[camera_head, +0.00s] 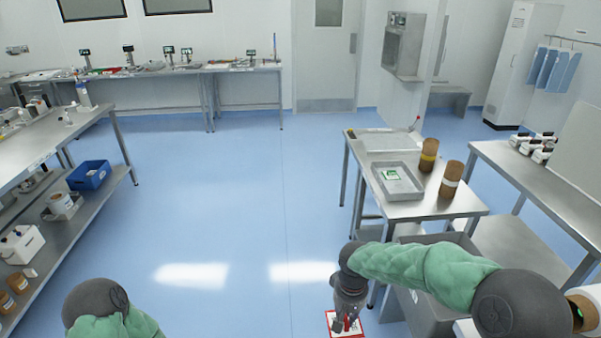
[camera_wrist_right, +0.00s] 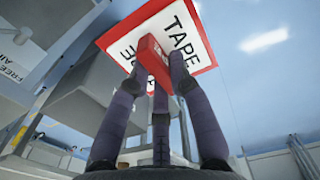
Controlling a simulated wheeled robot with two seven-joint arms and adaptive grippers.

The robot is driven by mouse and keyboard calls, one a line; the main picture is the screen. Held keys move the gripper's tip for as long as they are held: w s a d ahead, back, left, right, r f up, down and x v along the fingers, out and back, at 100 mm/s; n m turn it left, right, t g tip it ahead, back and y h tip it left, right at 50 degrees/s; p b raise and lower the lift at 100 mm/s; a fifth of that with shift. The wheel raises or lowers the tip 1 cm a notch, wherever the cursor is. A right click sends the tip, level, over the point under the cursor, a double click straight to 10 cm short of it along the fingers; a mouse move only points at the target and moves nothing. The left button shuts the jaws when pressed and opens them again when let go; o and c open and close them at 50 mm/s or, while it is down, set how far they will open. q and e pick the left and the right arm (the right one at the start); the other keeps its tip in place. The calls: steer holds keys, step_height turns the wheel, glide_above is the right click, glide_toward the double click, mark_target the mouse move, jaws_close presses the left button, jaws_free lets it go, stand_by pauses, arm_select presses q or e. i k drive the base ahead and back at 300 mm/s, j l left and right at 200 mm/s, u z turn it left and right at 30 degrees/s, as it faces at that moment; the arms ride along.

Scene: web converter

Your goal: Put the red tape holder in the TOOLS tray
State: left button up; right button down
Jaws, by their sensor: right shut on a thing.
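The red tape holder shows in the right wrist view as a red block (camera_wrist_right: 153,60) with a white, red-bordered card (camera_wrist_right: 178,40) reading TAPE. My right gripper (camera_wrist_right: 160,75) is shut on the red block, its fingers around it. In the head view, the tape holder (camera_head: 345,333) is partly cut off at the bottom edge, below my right gripper (camera_head: 348,316). A grey tray (camera_head: 417,190) with a green-and-white label lies on the steel table to the right; I cannot read TOOLS on it. My left gripper is out of view; only its arm shows.
Two brown cylinders (camera_head: 428,156) (camera_head: 451,180) stand beside the tray on the steel table (camera_head: 408,212). A grey bin (camera_head: 432,308) sits below, near my right arm. A blue bin (camera_head: 90,180) is on the left shelf. The middle floor is clear.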

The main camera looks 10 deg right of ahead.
mark_target(399, 190)
steer(key=i, duration=1.65)
steer(key=i+z, duration=0.2)
steer(key=i, duration=0.6)
steer(key=i+j+z, duration=0.15)
steer(key=i, duration=0.6)
steer(key=i+l+z, duration=0.15)
steer(key=z, duration=0.25)
steer(key=i+z, duration=0.65)
steer(key=z, duration=0.2)
steer(key=i+j+z, duration=0.15)
steer(key=z, duration=0.25)
steer(key=i, duration=0.1)
